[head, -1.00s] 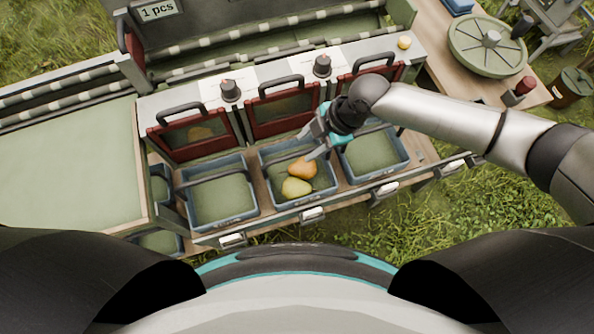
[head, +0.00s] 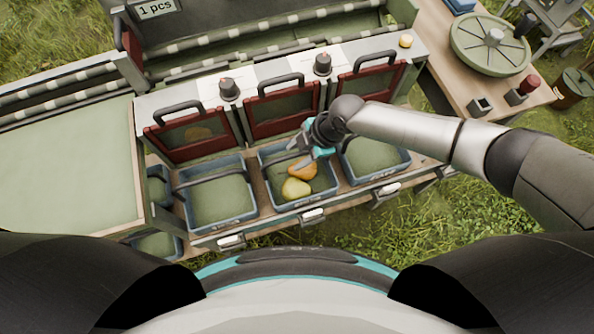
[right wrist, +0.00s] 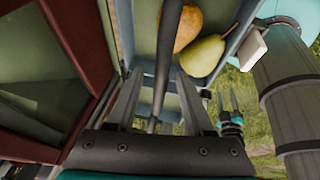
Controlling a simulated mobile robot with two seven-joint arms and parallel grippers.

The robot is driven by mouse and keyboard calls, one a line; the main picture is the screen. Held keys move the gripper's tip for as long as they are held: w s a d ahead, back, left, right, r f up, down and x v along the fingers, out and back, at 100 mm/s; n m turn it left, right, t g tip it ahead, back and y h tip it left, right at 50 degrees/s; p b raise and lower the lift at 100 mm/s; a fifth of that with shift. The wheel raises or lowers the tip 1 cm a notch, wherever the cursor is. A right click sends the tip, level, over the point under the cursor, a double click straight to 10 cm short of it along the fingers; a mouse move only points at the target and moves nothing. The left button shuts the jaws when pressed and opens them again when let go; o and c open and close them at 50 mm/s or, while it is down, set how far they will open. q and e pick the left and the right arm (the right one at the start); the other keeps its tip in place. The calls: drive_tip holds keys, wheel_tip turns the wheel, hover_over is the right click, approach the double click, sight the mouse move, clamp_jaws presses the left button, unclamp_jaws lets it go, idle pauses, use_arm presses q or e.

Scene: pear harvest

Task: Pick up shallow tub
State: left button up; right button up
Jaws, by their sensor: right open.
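Several shallow blue tubs stand in a row on the bench. The middle tub (head: 310,201) holds an orange-brown pear (head: 303,170) and a yellow-green pear (head: 296,188). My right gripper (head: 304,153) is open above the rear part of this tub. In the right wrist view the open fingers (right wrist: 158,82) point down, with the tub's dark handle bar (right wrist: 167,65) running between them; I cannot tell whether they touch it. The two pears (right wrist: 203,54) also show there, beyond the fingertips.
An empty tub (head: 223,219) stands to the left and another (head: 378,178) to the right. Red-framed doors (head: 283,114) with dark handles stand close behind the tubs. A wooden side table (head: 447,78) carries a round green lid (head: 491,44). Grass lies in front.

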drive_tip(key=shift+f+b, duration=0.25)
drive_tip(key=shift+b, duration=0.05)
idle(0.5)
clamp_jaws()
drive_tip(key=shift+s, duration=0.1)
idle(1.1)
